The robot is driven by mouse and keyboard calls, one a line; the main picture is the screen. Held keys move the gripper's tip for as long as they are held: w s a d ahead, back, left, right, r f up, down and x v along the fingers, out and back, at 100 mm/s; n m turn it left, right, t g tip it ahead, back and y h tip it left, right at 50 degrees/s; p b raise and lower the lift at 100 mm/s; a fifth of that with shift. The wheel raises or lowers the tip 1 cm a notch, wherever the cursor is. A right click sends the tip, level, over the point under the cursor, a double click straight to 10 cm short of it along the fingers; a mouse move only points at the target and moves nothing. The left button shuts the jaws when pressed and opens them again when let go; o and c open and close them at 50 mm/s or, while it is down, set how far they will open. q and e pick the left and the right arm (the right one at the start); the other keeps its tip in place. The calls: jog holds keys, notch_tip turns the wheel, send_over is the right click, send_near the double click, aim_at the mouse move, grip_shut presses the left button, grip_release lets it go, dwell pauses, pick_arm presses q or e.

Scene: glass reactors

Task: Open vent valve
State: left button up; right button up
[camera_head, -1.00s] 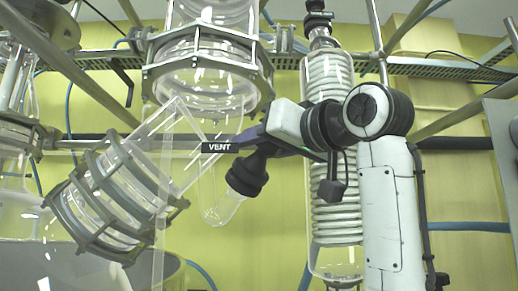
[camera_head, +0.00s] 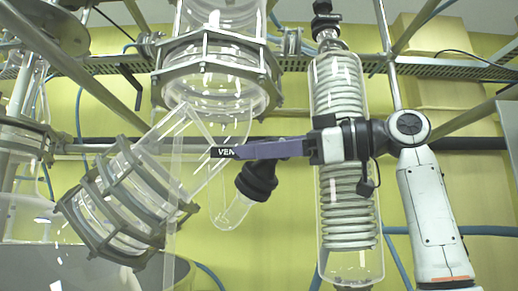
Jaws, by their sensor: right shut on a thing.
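The vent valve shows in the head view as a black bar-shaped handle (camera_head: 222,153) with white lettering, of which "VEN" can be read. A black fitting (camera_head: 257,181) on a clear glass stub sits just below and to the right of it. My right gripper (camera_head: 240,151) reaches in from the right with its purple fingers lying nearly level. It is shut on the right end of the handle, and the fingers cover the last letter. The fingers hide the joint between the handle and the fitting. My left gripper is not in view.
A large clear glass vessel (camera_head: 213,85) with a metal clamp ring stands just above the handle. A tilted flanged glass section (camera_head: 125,205) is at the lower left. A coiled glass condenser (camera_head: 345,210) stands behind my right wrist. Metal rails cross behind.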

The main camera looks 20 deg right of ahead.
jog(key=shift+s+n+g, duration=0.1)
jog(key=shift+n+g, duration=0.4)
jog(key=shift+n, duration=0.2)
jog(key=o, duration=1.1)
jog(key=shift+c, duration=0.2)
jog(key=b+v, duration=0.1)
jog(key=v, duration=0.6)
jog(key=shift+d, duration=0.25)
jog(key=shift+s, duration=0.1)
